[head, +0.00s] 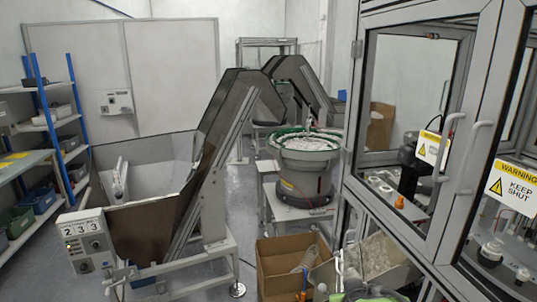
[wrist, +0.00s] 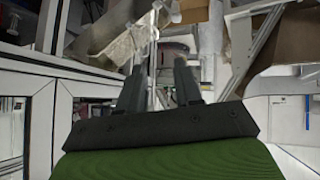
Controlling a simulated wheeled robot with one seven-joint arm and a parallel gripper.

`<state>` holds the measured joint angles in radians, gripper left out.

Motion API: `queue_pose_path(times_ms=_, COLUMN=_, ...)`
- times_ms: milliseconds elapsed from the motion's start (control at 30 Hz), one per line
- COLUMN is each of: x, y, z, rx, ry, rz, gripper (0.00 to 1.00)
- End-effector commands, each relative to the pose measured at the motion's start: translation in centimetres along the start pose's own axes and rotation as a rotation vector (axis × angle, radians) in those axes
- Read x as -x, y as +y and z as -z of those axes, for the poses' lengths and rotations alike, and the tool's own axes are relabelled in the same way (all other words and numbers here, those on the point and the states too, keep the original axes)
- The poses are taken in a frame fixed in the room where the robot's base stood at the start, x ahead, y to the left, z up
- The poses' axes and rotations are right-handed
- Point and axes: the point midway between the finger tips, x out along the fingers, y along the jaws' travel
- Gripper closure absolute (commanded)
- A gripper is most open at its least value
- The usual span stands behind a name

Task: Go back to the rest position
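My gripper (wrist: 159,78) shows in the wrist view with its two dark fingers apart. I see nothing held between them; the background shows through the gap. Its green body fills the bottom of that view. In the head view, something green at the bottom edge may be part of my arm, but the fingers cannot be made out there.
An open cardboard box (head: 277,268) and a bin of parts (head: 378,258) stand low in front. The glass-doored cabinet (head: 443,200) is close on the right. A hopper with a conveyor (head: 150,225) stands left, a bowl feeder (head: 305,165) behind. Some grey floor is clear between.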

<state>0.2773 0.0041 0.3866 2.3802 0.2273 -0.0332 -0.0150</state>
Motion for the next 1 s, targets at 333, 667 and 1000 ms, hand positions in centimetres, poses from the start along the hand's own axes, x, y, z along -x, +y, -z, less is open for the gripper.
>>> queue_pose_path(times_ms=333, x=14.8, y=0.0, z=-7.9, rx=-0.064, ry=-0.218, rz=0.080, gripper=0.66)
queue_pose_path(times_ms=667, x=19.1, y=-0.5, z=-12.3, rx=-0.075, ry=-0.308, rz=0.165, gripper=0.66)
queue_pose_path(times_ms=1000, x=19.1, y=-0.5, z=-12.2, rx=-0.075, ry=-0.307, rz=0.163, gripper=0.66)
